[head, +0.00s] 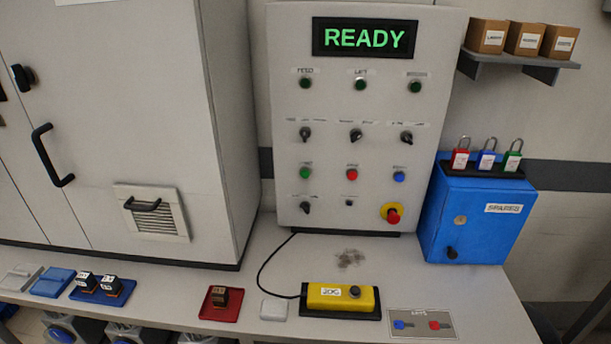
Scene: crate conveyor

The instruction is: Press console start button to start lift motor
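The console (330,220) is an upright pale grey panel at the centre of the head view. Its display (365,38) reads READY in green. A green button (306,173) sits at the left of the lower button row. A red button (352,175) and a blue button (399,176) are to its right. The small labels above them are too blurred to read surely. Three dark green round indicators sit below the display, with three black selector knobs under them. A red emergency stop (393,214) on a yellow base is at the lower right. Neither gripper is in view.
A grey cabinet (100,100) stands left of the console. A blue box (480,225) with three padlocks stands right. On the bench lie a yellow pendant (328,297) with a black cable, a red tray (232,310) and a blue tray (85,295). The console front is unobstructed.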

